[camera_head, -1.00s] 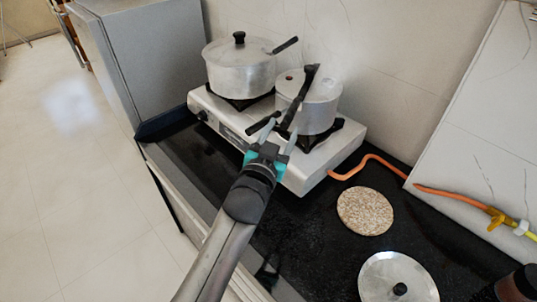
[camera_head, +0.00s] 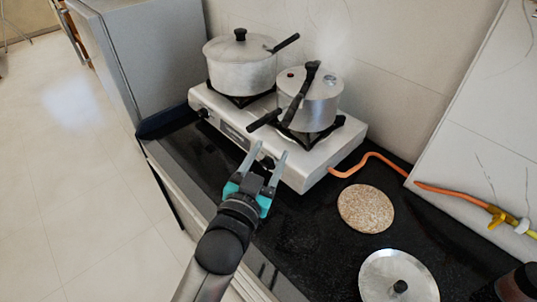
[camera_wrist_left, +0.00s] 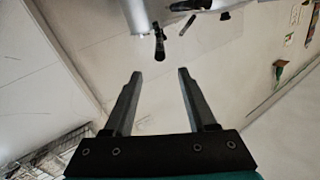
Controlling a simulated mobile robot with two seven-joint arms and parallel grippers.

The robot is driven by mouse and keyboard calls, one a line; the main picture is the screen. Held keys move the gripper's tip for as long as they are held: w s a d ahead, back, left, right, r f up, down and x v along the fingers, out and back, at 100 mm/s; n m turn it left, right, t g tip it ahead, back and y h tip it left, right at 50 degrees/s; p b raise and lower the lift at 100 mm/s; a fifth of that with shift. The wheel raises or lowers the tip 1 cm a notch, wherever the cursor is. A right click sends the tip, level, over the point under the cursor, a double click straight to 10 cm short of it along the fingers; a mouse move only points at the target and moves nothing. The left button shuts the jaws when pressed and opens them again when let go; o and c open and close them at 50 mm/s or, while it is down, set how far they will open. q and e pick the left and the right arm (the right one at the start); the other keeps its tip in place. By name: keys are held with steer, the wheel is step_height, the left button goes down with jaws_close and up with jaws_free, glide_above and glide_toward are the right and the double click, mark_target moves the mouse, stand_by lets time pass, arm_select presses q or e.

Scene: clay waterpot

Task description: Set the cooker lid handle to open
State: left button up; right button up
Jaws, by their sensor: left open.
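The pressure cooker (camera_head: 318,108) is a silver pot on the right burner of the stove. Its black lid handle (camera_head: 297,103) slants down across the lid toward the front. A separate black body handle (camera_head: 264,121) sticks out to the lower left, so the two handles are apart at an angle. My left gripper (camera_head: 269,149) is open and empty, in front of the stove and below the handles, touching neither. In the left wrist view, the open fingers (camera_wrist_left: 160,73) point toward dark handles at the top, with nothing between them. My right gripper is not in view.
A second silver pot (camera_head: 240,66) with a black knob stands on the left burner of the white stove (camera_head: 312,173). An orange hose (camera_head: 373,157) runs right. A round speckled mat (camera_head: 366,209) and a loose lid (camera_head: 382,267) lie on the black counter.

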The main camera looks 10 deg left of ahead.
arm_select(q)
steer(key=shift+w+a+f, duration=0.1)
steer(key=shift+w, duration=0.05)
steer(key=shift+c, duration=1.4)
steer(key=shift+w+a+f+n+h, duration=0.15)
steer(key=shift+w+a+n, duration=0.1)
steer(key=shift+n, duration=0.3)
steer(key=shift+w+a+f+n+h, duration=0.15)
steer(key=shift+a+n, duration=0.1)
steer(key=shift+n, duration=0.3)
steer(key=c, duration=0.3)
steer(key=shift+w+a+f+n+g+p, duration=0.15)
steer(key=shift+w+a+n+g+p, duration=0.15)
steer(key=shift+n, duration=0.3)
steer(key=shift+w+a+f+n+g+p, duration=0.1)
steer(key=shift+w+a+f+n+g, duration=0.1)
steer(key=shift+a+n, duration=0.3)
jaws_close()
steer(key=w+a+r+n+h+p, duration=0.1)
steer(key=w+a+r+n+h, duration=0.4)
steer(key=n, duration=0.6)
steer(key=w+d+f+y+p, duration=0.1)
steer(key=w+d+f, duration=0.2)
steer(key=w+d, duration=0.3)
steer(key=shift+w+d+g+y, duration=0.3)
steer(key=shift+w+d+g, duration=0.1)
steer(key=shift+d, duration=0.3)
